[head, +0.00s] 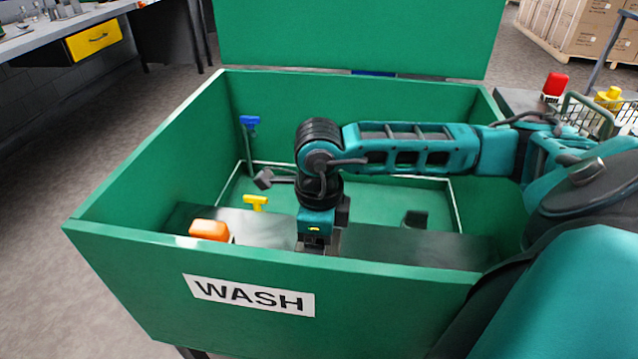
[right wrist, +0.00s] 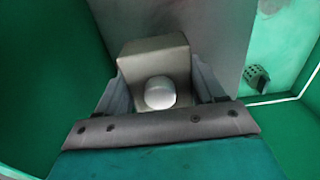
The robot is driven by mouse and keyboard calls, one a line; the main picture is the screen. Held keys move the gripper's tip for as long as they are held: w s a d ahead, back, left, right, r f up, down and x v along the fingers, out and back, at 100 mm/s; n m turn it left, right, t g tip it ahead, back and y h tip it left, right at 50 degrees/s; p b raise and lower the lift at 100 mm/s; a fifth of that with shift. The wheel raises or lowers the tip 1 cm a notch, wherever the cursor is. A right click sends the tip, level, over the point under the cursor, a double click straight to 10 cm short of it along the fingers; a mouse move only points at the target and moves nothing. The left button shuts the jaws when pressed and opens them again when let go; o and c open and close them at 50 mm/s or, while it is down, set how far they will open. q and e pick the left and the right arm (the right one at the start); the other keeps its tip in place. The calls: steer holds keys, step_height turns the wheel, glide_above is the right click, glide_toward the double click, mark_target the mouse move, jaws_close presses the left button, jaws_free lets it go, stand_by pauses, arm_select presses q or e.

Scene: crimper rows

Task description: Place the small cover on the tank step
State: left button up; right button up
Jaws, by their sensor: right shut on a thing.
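My right gripper (head: 318,243) reaches down into the green wash tank (head: 150,245), over the grey tank step (head: 385,247) along its near side. In the right wrist view its fingers (right wrist: 160,88) are shut on a grey, box-shaped piece with a pale round knob (right wrist: 160,93), which looks like the small cover (right wrist: 152,57). The step (right wrist: 205,25) shows beyond the cover there. I cannot tell whether the cover touches the step. In the head view the gripper and tank wall largely hide the cover. My left gripper is not in view.
An orange block (head: 209,230) sits on the step's left part. A yellow-handled tool (head: 255,202), a blue-handled tool (head: 249,122) and a dark piece (head: 414,219) are also in the tank. The raised lid (head: 360,35) stands behind. The step's right part looks clear.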

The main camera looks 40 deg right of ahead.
steer(key=shift+f, duration=0.55)
step_height(320, 180, down, 4)
steer(key=shift+f+b, duration=0.1)
steer(key=shift+b, duration=0.65)
steer(key=shift+f, duration=0.5)
steer(key=o, duration=1.3)
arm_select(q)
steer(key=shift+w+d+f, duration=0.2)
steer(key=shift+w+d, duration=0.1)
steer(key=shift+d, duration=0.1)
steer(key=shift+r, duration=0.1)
